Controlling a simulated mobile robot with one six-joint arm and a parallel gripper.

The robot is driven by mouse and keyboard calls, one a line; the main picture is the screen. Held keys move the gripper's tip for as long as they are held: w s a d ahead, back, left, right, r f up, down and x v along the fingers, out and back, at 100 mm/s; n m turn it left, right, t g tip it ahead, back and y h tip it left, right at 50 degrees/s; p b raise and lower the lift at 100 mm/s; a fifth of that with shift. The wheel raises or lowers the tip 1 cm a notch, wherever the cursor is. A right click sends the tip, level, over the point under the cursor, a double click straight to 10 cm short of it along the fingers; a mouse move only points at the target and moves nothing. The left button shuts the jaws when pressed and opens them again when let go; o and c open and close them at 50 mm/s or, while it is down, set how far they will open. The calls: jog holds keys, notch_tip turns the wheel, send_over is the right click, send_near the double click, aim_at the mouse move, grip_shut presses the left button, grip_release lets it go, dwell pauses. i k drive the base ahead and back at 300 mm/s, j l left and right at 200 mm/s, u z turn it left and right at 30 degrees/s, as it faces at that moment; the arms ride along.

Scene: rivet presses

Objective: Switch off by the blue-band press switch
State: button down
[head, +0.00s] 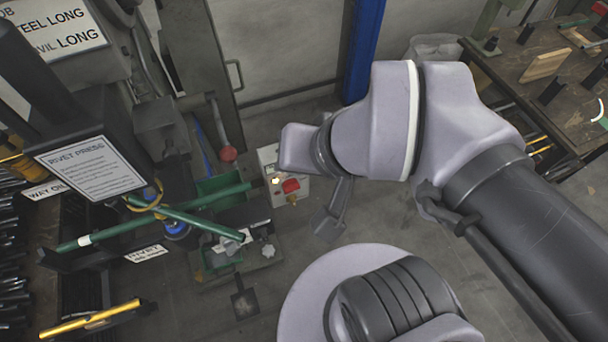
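A pale switch box (300,190) with a red button (290,186) and a small glowing lamp (276,181) is near the middle of the head view, low beside a press. The box's upper right is partly hidden by my wrist. The dark press (88,150) at the left carries a "RIVET PRESS" plate. Blue parts (177,230) show low on it; I cannot tell whether they are its band. My gripper (328,224) points down just right of and below the box, apart from the red button in the picture. Its finger opening cannot be made out.
Green bars (190,218) cross in front of the press, with a yellow bar (90,318) lower left. A red-ended lever (228,153) stands left of the box. A blue post (364,45) rises behind. A cluttered workbench (510,75) is at upper right. Grey floor lies between.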

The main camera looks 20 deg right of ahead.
aim_at(291, 185)
jog(key=k+j, duration=0.15)
jog(key=j, duration=0.15)
jog(key=k+j+u, duration=0.15)
jog(key=j, duration=0.2)
jog(key=k+j, duration=0.1)
jog(key=j, duration=0.2)
jog(key=i+j, duration=0.4)
jog(key=k+j+u, duration=0.05)
jog(key=j, duration=0.05)
